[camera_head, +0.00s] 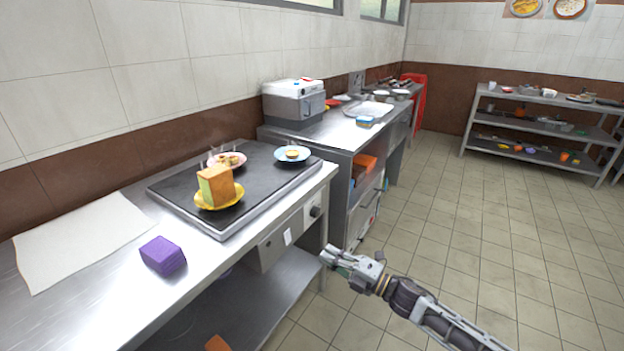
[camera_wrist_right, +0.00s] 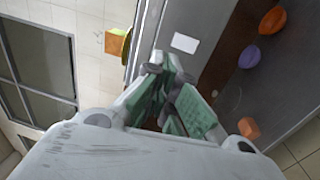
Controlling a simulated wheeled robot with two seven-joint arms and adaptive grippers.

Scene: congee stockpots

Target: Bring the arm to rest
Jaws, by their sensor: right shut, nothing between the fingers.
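My right gripper (camera_head: 336,260) is shut and empty. Its arm comes in from the lower right, and it hangs over the floor just in front of the counter's edge. In the right wrist view its green-padded fingers (camera_wrist_right: 165,98) meet with nothing between them, near the counter's front panel. My left gripper is out of view.
A steel counter (camera_head: 205,270) holds a black hot plate (camera_head: 180,190) with a yellow plate (camera_head: 232,198), an orange-and-green block (camera_head: 215,185) and two other dishes. A purple block (camera_head: 163,256) lies nearer. A shelf (camera_head: 275,290) runs below. The tiled floor (camera_head: 480,240) at right is clear.

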